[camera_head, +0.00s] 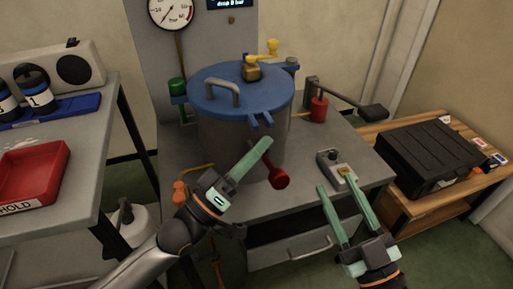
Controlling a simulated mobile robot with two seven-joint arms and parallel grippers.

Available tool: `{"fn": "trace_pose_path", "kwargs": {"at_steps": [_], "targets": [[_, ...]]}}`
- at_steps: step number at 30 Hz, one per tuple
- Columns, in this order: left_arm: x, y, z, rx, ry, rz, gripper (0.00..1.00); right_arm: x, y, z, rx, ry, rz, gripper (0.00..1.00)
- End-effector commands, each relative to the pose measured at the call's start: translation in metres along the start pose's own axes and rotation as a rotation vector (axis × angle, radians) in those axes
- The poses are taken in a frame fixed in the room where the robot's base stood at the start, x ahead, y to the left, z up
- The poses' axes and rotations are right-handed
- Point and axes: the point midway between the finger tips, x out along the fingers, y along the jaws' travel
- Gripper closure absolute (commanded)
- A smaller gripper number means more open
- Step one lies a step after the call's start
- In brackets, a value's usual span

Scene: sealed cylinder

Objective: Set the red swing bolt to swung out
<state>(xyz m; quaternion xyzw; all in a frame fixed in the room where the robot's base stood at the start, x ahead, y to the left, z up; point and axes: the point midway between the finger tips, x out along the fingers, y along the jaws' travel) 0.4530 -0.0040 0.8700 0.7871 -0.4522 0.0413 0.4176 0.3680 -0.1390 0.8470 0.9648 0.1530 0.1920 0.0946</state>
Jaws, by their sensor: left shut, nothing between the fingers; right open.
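The red swing bolt (279,179) is at the front of the grey cylinder (220,135). Its round red knob points down and outward, below a pair of blue lugs (261,121) on the lid. My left gripper (265,145) is shut and empty. Its green fingers lie just left of the bolt and cover part of the cylinder front; I cannot tell whether they touch the bolt's shaft. My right gripper (332,180) is open and empty, in front of and over the small grey box with a yellow part (328,158), well to the right of the bolt.
The blue lid (225,101) has a grey handle and a yellow-handled valve (262,56) on top. A red-based lever (319,109) stands right of the cylinder. A black case (430,155) lies on the wooden bench. A red tray (62,160) is at left.

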Motion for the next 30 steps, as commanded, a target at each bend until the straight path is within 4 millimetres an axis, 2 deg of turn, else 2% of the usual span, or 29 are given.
{"fn": "trace_pose_path", "kwargs": {"at_steps": [3, 8, 21, 30], "targets": [[-0.006, -0.002, 0.009, 0.051, -0.002, 0.034, 1.00, -0.002, 0.000, -0.049, -0.061, 0.213, -0.009, 0.50], [-0.011, -0.002, 0.017, 0.120, -0.001, 0.081, 1.00, -0.020, -0.005, -0.114, -0.140, 0.493, -0.029, 0.50], [-0.025, -0.004, 0.037, 0.301, -0.002, 0.204, 1.00, -0.028, -0.014, -0.080, -0.085, 0.471, -0.042, 0.50], [-0.029, -0.004, 0.043, 0.369, 0.000, 0.252, 1.00, -0.031, -0.017, -0.071, -0.064, 0.467, -0.044, 0.50]]}}
